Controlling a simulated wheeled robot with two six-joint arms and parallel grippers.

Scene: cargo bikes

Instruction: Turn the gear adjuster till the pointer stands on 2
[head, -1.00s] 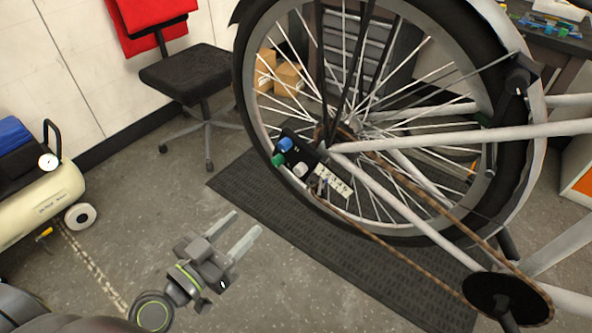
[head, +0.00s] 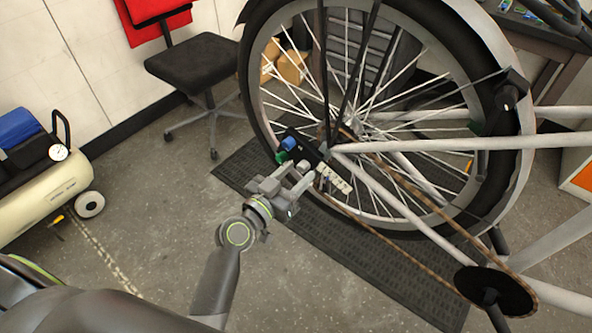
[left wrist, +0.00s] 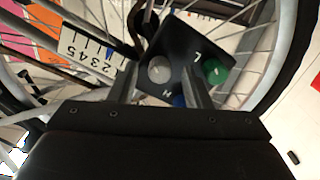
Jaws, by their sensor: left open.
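The gear adjuster is a dark panel by the rear wheel hub, with a pale grey knob (head: 307,152), a blue knob (head: 289,143) and a green knob (head: 282,157). In the left wrist view the grey knob (left wrist: 159,70) lies between the open fingers, with the green knob (left wrist: 215,72) to the right and the blue knob partly hidden. A white number scale (left wrist: 88,52) sits left of the panel; it also shows in the head view (head: 337,180). A dark blue mark crosses it, but its exact number is unclear. My left gripper (head: 296,176) is open at the panel.
The bicycle's spoked wheel, chain and pale frame tubes (head: 400,190) stand close to the panel. A dark mat (head: 360,255) lies under the wheel. A compressor (head: 45,190) and a black chair (head: 192,62) stand at the left, with open floor between.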

